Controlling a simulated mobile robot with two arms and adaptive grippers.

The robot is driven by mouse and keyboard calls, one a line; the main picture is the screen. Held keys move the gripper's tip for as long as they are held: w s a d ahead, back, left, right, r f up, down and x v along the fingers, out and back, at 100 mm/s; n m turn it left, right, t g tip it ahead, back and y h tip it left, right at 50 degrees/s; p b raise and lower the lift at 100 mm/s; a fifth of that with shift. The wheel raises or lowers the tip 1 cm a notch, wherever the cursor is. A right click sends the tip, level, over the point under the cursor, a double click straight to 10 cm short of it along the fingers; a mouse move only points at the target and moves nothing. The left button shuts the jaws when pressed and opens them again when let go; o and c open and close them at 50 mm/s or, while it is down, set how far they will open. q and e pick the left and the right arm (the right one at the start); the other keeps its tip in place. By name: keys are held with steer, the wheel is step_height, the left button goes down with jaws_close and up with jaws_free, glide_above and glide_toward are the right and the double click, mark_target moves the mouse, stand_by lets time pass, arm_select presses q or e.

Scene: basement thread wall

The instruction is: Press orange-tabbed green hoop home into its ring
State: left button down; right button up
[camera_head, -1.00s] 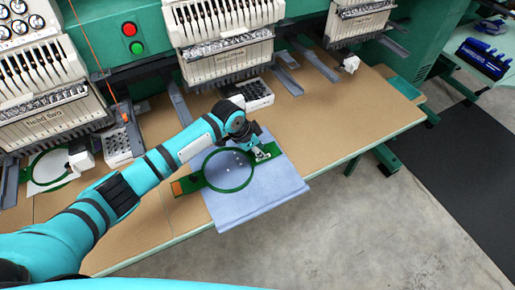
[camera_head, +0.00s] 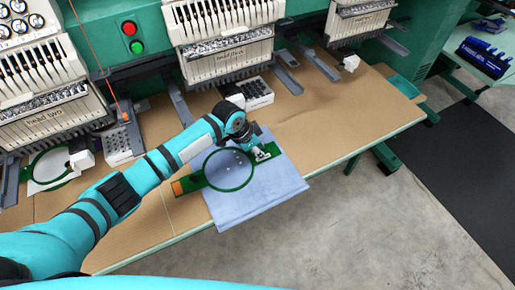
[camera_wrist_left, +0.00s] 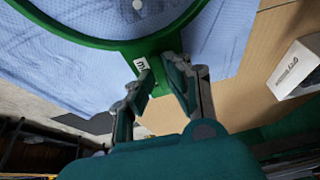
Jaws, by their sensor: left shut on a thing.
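The green hoop (camera_head: 229,189) lies over a blue cloth (camera_head: 262,197) on the tan table, with its orange tab (camera_head: 177,188) at the left. Blue cloth with a few pale spots shows inside the hoop. My left gripper (camera_head: 262,153) is at the hoop's right end, opposite the orange tab. My right gripper is out of view.
Embroidery machine heads (camera_head: 225,45) stand along the back of the table (camera_head: 335,115). Another green hoop with white cloth (camera_head: 48,168) lies at the left. A white box (camera_head: 258,93) stands behind the blue cloth. The table right of the cloth is mostly clear.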

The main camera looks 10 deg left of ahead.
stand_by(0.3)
arm_select(q)
steer(key=c, duration=1.2)
jaws_free()
steer(key=v, duration=1.2)
steer(key=shift+f, duration=0.1)
